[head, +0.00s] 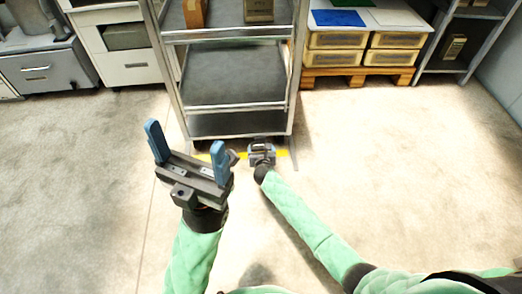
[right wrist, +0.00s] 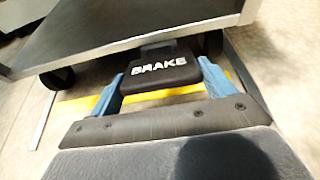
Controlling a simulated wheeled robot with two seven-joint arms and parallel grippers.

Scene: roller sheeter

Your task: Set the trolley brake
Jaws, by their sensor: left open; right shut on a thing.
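The trolley (head: 235,125) is a grey metal frame with several shelves, standing ahead of me. Its black brake pedal, marked BRAKE, (right wrist: 160,72) sticks out below the bottom shelf edge (right wrist: 130,38) in the right wrist view. My right gripper (head: 262,150) is low at the trolley's front edge. Its blue fingers (right wrist: 162,80) are on both sides of the pedal, shut on it. In the head view the gripper mostly hides the pedal. My left gripper (head: 186,142) is open and empty, raised in front of the trolley, with its blue fingers wide apart.
Yellow floor tape (head: 204,157) runs under the trolley's front. Trolley wheels (right wrist: 57,78) show beside the pedal. Grey and white cabinets (head: 122,55) stand at the left. Bins on a wooden pallet (head: 358,72) stand at the right. The floor in front is clear.

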